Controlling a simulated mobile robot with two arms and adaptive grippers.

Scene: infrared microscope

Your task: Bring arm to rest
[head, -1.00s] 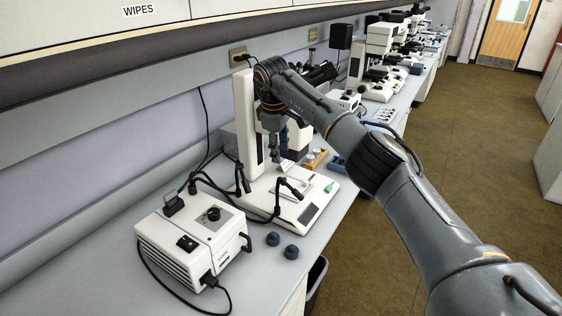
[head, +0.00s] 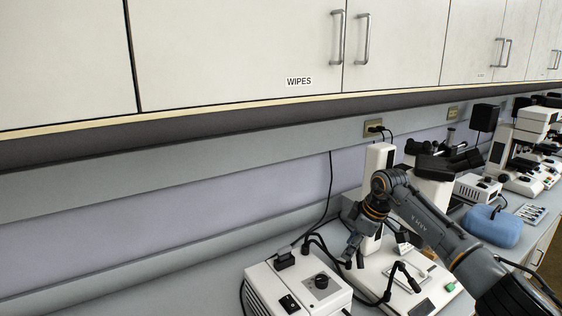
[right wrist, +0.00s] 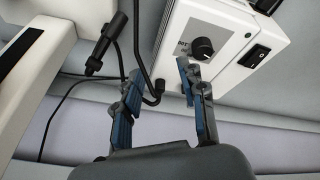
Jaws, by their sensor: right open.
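My right arm comes in from the right in the head view, bent at the wrist in front of the white microscope column (head: 379,160). My right gripper (head: 351,262) points down, between the column and the white light-source box (head: 288,271). In the right wrist view the right gripper (right wrist: 160,75) has its blue-padded fingers spread apart with nothing between them. The light-source box (right wrist: 218,28) with its black knob lies beyond the fingertips. A black gooseneck light arm (right wrist: 143,50) passes behind the gap between the fingers; I cannot tell if it touches. My left gripper is not in view.
The white microscope base (head: 437,292) with gooseneck lights stands below my arm. A blue rounded object (head: 492,227) and more microscopes (head: 524,150) stand farther right on the bench. Wall cabinets (head: 230,50) overhang the bench. Black cables run behind the light-source box.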

